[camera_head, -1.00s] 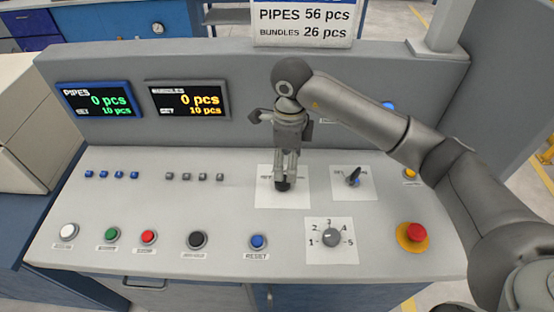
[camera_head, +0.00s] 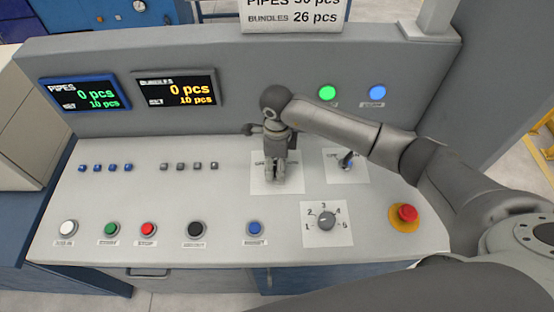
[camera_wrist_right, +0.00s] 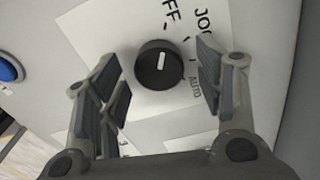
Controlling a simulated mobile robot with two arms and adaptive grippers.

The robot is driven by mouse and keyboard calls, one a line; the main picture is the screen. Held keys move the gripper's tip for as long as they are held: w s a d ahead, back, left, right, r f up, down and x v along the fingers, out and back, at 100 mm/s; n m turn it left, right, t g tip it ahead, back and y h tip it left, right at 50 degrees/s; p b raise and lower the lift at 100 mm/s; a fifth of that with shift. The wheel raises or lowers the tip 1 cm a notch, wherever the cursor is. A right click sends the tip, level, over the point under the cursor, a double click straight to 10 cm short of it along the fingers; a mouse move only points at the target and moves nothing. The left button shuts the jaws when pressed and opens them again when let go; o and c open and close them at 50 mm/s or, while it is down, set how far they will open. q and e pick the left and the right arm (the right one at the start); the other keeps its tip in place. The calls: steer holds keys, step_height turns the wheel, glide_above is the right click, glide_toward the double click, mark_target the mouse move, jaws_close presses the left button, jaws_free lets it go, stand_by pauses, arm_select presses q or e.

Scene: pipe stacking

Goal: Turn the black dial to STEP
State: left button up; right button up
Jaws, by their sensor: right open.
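A round black dial (camera_wrist_right: 158,66) with a white mark sits on a white label plate (camera_wrist_right: 104,28) in the right wrist view. Letters ending in FF, a partly covered word starting JO and the word AUTO show around it; I see no STEP there. The white mark stands nearly upright in the picture. My right gripper (camera_head: 270,181) is open, with its fingers on either side of the dial, apart from it in the wrist view. In the head view the gripper hides the dial. My left gripper is not in view.
A second black-handled switch (camera_head: 346,160) stands right of the gripper, its label unreadable. A grey numbered knob (camera_head: 326,221) and a red emergency button (camera_head: 407,212) are nearer. A blue button (camera_head: 254,229) and several others line the front. Two screens (camera_head: 178,91) stand behind.

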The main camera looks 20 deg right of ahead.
steer(key=shift+s+f, duration=0.1)
steer(key=c, duration=1)
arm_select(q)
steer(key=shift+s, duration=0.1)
